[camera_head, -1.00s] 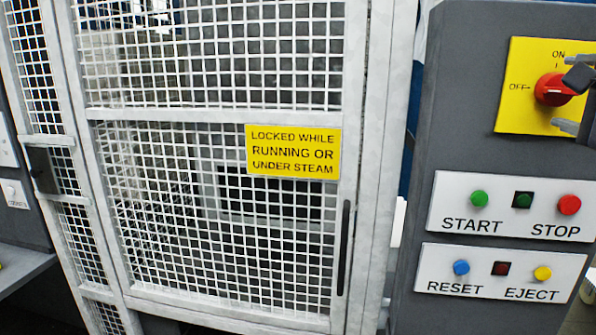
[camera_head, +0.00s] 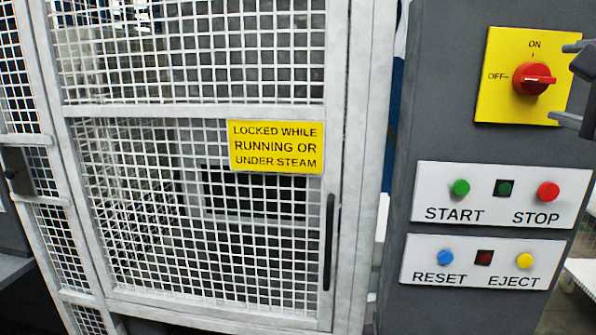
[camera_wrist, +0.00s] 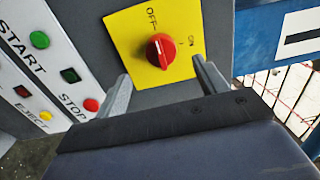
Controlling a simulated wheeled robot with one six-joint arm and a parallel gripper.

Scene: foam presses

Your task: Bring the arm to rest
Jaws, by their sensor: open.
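My gripper (camera_head: 562,82) is at the right edge of the head view, its two fingers open and empty. It stands apart from the red rotary switch (camera_head: 533,79) on its yellow plate (camera_head: 496,104). The switch's bar lies roughly level, in line with the OFF mark. In the wrist view, the open fingers of my gripper (camera_wrist: 161,70) frame the switch (camera_wrist: 160,50) from in front, with nothing between them. Most of my arm is outside the head view.
Below the switch, the dark grey cabinet (camera_head: 440,120) carries a START/STOP plate (camera_head: 497,213) and a RESET/EJECT plate (camera_head: 480,279). To the left is a closed mesh door (camera_head: 336,110) with a yellow warning sign (camera_head: 276,146). A blue post (camera_wrist: 262,35) stands beside the cabinet.

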